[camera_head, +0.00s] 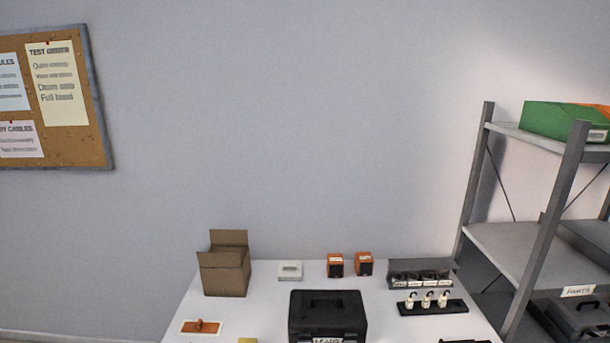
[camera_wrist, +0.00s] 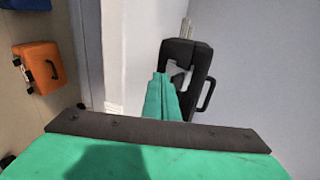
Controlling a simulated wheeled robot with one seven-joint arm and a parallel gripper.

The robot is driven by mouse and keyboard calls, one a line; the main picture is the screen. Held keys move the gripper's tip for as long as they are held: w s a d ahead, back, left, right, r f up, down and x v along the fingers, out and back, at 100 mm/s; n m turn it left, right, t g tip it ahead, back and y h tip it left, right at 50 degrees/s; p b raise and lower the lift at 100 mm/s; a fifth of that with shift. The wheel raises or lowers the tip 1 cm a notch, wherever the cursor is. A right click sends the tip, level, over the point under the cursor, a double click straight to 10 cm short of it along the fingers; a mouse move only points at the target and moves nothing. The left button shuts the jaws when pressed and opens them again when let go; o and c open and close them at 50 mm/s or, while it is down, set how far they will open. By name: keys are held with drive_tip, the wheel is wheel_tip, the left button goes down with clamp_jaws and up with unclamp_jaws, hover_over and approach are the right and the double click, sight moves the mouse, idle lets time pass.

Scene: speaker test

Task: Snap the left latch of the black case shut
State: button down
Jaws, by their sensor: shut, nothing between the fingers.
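The black case (camera_head: 327,312) stands on the white table at the bottom middle of the head view. Its lid looks down, with a handle on top and a "LEADS" label at the cut-off lower edge. In the wrist view, which looks turned on its side, the black case (camera_wrist: 201,62) is upper right of centre, handle to the right. My gripper (camera_wrist: 160,75) shows there with green fingers shut and empty. The fingers overlap the case's front and hide part of it; I cannot tell whether they touch. The left latch cannot be made out. My gripper is outside the head view.
A cardboard box (camera_head: 224,272), a white box (camera_head: 290,271) and two orange boxes (camera_head: 335,265) stand around the case. At right are a grey bin (camera_head: 405,268) and a black rack (camera_head: 430,308). A shelf unit (camera_head: 545,245) stands farther right. An orange case (camera_wrist: 40,68) shows in the wrist view.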

drive_tip(key=shift+w+a+r, duration=0.1)
drive_tip(key=shift+w+a, duration=0.05)
drive_tip(key=shift+w, duration=0.1)
drive_tip(key=shift+w+r, duration=0.2)
drive_tip(key=shift+w, duration=0.3)
idle(0.5)
drive_tip(key=shift+s, duration=0.4)
drive_tip(key=shift+s+d, duration=0.25)
drive_tip(key=shift+s, duration=0.3)
drive_tip(key=shift+s+a+f, duration=0.1)
drive_tip(key=shift+s+a, duration=0.15)
drive_tip(key=shift+s, duration=0.7)
drive_tip(key=shift+f+v, duration=0.2)
drive_tip(key=shift+v, duration=0.6)
drive_tip(key=shift+f+v, duration=0.2)
drive_tip(key=shift+v, duration=0.6)
